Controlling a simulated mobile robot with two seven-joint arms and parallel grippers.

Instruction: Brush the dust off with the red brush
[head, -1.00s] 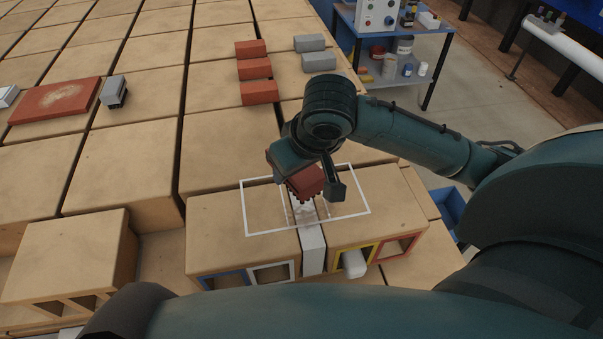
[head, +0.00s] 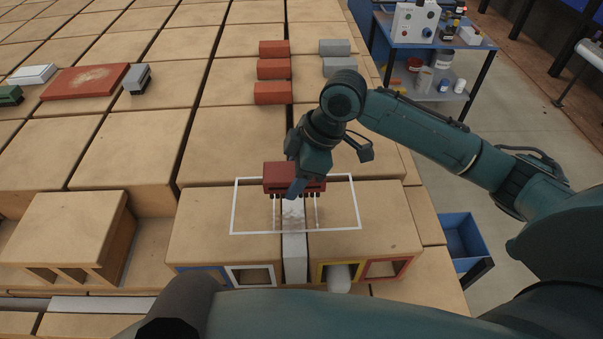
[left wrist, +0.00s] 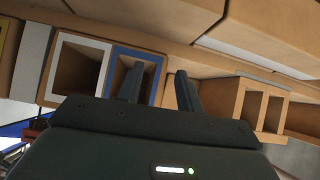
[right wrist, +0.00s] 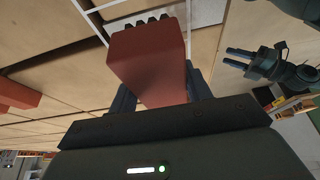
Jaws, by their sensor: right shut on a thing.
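My right gripper (head: 296,186) is shut on the red brush (head: 280,172), a red block with dark bristles along its lower edge. The bristles point down at the back part of the white outlined rectangle (head: 345,229); I cannot tell whether they touch the surface. Pale dust (head: 292,213) lies inside that outline, on the strip between two tan bricks. The right wrist view shows the red brush (right wrist: 150,62) between the fingers. My left gripper (left wrist: 160,88) is open and empty, in front of the brick openings; it also shows in the right wrist view (right wrist: 240,62).
A red slab (head: 75,85) with a pale dusty patch lies far left, beside grey (head: 137,78) and green (head: 10,96) brush-like blocks. Red (head: 273,69) and grey (head: 335,47) blocks stand at the back. A blue bin (head: 463,240) and a blue shelf table (head: 480,45) stand right.

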